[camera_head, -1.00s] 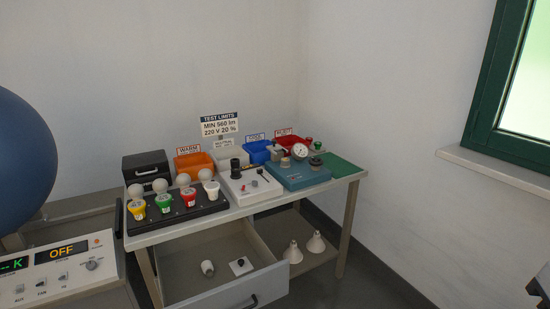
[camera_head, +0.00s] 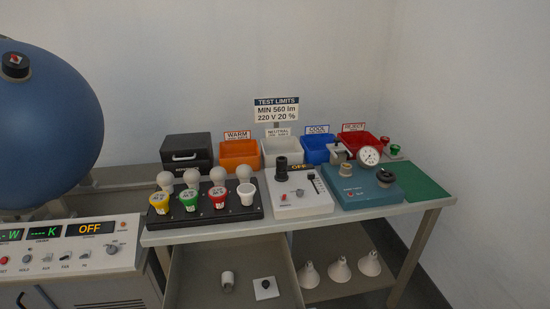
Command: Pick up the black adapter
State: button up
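Nothing in view is labelled as an adapter. A small black round piece (camera_head: 265,283) sits on a white square plate in the open drawer (camera_head: 195,293) under the table. Beside it in the drawer stands a small white cylinder (camera_head: 228,281). A taller black socket-like piece (camera_head: 281,168) stands on the white tester box (camera_head: 299,203) on the table. I cannot tell for certain which black piece is the adapter. My gripper is not in view.
A black rack (camera_head: 172,222) holds several bulbs with coloured bases at the table's front left. Behind are a black case (camera_head: 186,151) and orange (camera_head: 239,155), white, blue and red bins. A teal meter box (camera_head: 362,188) and green mat (camera_head: 421,184) are right. A blue sphere (camera_head: 45,130) stands left.

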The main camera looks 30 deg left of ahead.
aim_at(281, 162)
jog(key=u, duration=0.45)
jog(key=i, duration=0.6)
jog(key=u, duration=1)
jog(key=i, duration=0.35)
jog(key=u, duration=0.35)
